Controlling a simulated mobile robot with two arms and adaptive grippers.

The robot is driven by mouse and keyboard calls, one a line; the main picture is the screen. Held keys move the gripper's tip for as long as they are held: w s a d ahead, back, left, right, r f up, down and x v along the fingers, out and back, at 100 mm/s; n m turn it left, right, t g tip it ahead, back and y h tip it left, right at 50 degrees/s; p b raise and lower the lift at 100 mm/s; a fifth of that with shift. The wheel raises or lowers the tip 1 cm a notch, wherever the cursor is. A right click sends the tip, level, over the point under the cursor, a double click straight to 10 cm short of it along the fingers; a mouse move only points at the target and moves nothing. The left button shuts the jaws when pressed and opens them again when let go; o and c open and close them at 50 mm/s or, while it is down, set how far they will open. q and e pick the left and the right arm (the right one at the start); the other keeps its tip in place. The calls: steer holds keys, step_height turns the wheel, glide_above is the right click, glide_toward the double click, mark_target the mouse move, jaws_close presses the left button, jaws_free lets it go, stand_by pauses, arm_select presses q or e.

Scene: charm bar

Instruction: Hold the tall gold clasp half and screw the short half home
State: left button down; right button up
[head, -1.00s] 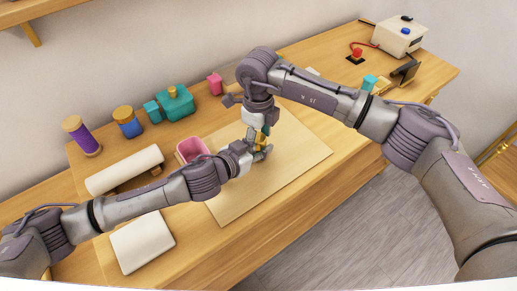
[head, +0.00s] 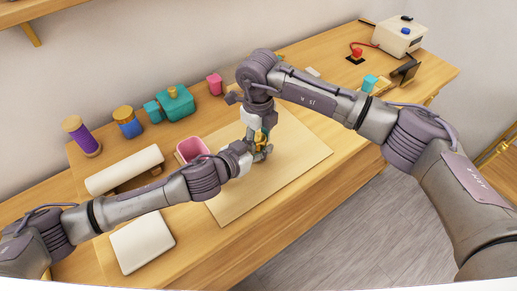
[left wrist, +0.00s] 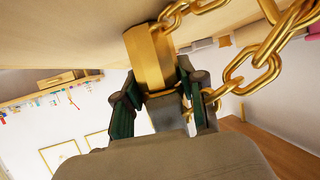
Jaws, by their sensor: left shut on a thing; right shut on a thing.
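The tall gold clasp half (left wrist: 150,58) is a smooth, block-like gold piece between the fingers of my left gripper (left wrist: 160,95). A gold chain (left wrist: 255,65) hangs beside it in the left wrist view. In the head view my left gripper (head: 262,153) is shut low over the board, with a small patch of gold (head: 259,137) above it. My right gripper (head: 261,128) points down from above, shut, right at that gold patch. The short clasp half is mostly hidden by my right gripper, and I cannot tell how far the halves are engaged.
A pale wooden board (head: 292,165) lies under both grippers, bare at right and front. A pink bin (head: 192,149) stands close behind my left wrist. A white roll (head: 125,170), white pad (head: 142,243) and teal box (head: 174,103) are at left. The control box (head: 398,37) is back right.

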steer(key=shift+m, duration=0.3)
steer(key=o, duration=1.2)
steer(key=shift+o, duration=0.2)
steer(key=shift+r, duration=2.3)
steer(key=o, duration=0.6)
step_height(320, 180, up, 12)
steer(key=shift+f, duration=0.1)
